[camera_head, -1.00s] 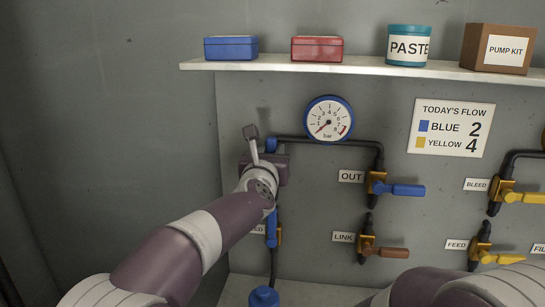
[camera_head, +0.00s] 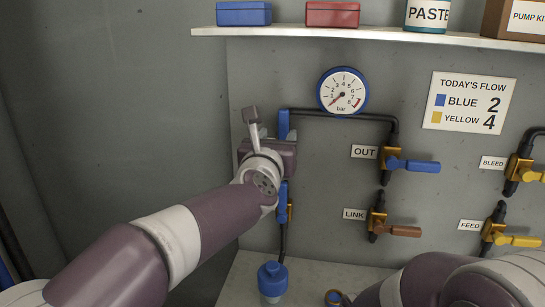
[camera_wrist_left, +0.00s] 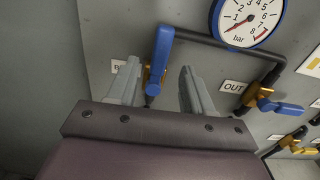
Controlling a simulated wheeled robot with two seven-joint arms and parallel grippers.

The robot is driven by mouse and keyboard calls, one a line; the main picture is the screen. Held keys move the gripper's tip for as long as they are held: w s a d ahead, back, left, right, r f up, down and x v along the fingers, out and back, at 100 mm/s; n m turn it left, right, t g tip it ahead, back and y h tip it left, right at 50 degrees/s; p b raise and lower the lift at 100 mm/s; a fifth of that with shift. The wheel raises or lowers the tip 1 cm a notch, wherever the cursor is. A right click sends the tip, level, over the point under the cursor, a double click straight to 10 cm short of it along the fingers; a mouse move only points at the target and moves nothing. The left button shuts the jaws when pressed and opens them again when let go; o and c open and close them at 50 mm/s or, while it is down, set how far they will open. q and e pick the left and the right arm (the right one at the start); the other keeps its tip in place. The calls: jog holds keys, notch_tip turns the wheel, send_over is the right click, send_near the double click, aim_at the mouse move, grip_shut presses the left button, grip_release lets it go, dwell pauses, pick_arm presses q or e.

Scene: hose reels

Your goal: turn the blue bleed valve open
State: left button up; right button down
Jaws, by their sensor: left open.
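The blue bleed valve has an upright blue handle (camera_head: 284,123) on the grey panel, below and left of the gauge. The lower part is hidden behind my left gripper (camera_head: 266,148) in the head view. In the left wrist view, the blue handle (camera_wrist_left: 160,52) stands upright on a brass body (camera_wrist_left: 151,76), with a partly hidden label starting with "B" beside it. My left gripper (camera_wrist_left: 157,80) is open, and its fingers lie on either side of the valve in that picture. Whether they touch it I cannot tell. My right gripper is out of view.
Another blue-handled valve (camera_head: 283,202) is just below the left gripper. The OUT valve (camera_head: 410,165) and the LINK valve (camera_head: 395,230) are to the right. The gauge (camera_head: 342,91) and black pipe (camera_head: 365,119) are close by. A shelf (camera_head: 370,36) runs above.

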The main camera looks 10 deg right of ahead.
pick_arm(q)
jog(key=v, duration=0.5)
jog(key=shift+s, duration=0.1)
